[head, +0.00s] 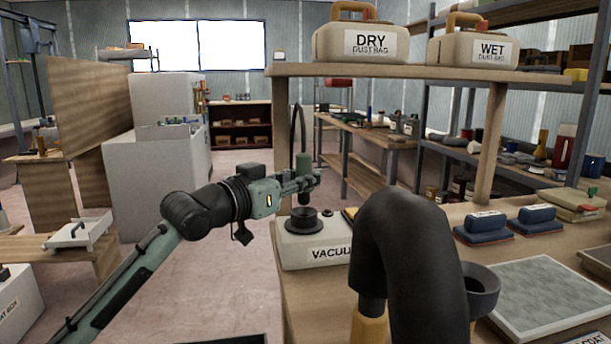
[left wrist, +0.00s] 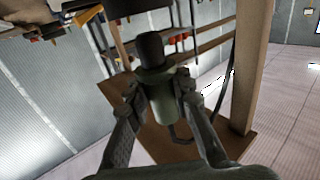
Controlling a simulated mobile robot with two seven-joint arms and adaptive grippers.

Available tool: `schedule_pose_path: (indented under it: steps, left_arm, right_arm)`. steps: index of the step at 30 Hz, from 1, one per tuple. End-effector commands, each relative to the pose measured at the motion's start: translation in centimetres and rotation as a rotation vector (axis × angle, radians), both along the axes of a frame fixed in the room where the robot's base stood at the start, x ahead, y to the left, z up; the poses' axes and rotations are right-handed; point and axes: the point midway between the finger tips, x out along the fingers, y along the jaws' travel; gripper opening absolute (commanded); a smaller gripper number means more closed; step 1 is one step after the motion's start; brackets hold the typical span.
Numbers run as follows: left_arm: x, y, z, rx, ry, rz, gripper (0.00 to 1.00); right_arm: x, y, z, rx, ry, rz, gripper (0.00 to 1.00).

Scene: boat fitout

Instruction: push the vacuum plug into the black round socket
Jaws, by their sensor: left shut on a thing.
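The vacuum plug (head: 303,163) is a green cylinder with a black cable rising from its top. My left gripper (head: 312,183) is shut on it and holds it upright. The black round socket (head: 303,219) stands on the white box labelled VACUUM (head: 298,250), on the bench. In the head view the plug is just above the socket, with a small gap that the fingers partly cover. In the left wrist view the plug (left wrist: 166,102) sits between both fingers of my left gripper (left wrist: 170,98), with a dark narrower end showing. The socket is not clear there. My right gripper is out of view.
A large black curved hose (head: 410,235) stands close on the right of the box. A shelf (head: 420,72) with DRY and WET dust bag cases is above. Blue sanding blocks (head: 484,228) and a grey mat (head: 545,295) lie on the bench at right.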

Motion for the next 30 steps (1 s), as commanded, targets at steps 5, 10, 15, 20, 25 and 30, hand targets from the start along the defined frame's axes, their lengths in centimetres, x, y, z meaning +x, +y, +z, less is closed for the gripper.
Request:
schedule_pose_path:
  steps: [5,10,15,20,25,30]
  left_arm:
    - [0.0,0.0,0.05,-0.001,-0.001,0.0,0.0]
    - [0.0,0.0,0.09,-0.001,-0.001,0.0,0.0]
    - [0.0,0.0,0.18,0.0,0.0,0.0,0.0]
    - [0.0,0.0,0.14,0.0,0.0,0.0,0.0]
    - [0.0,0.0,0.04,0.0,0.0,0.0,0.0]
    - [0.0,0.0,0.04,0.0,0.0,0.0,0.0]
  right_arm:
    - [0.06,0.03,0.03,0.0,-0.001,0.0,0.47]
    - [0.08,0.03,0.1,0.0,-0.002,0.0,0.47]
    - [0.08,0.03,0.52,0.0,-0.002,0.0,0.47]
    - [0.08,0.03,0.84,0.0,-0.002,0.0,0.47]
    - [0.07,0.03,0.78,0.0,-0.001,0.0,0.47]
    - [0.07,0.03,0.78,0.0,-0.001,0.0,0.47]
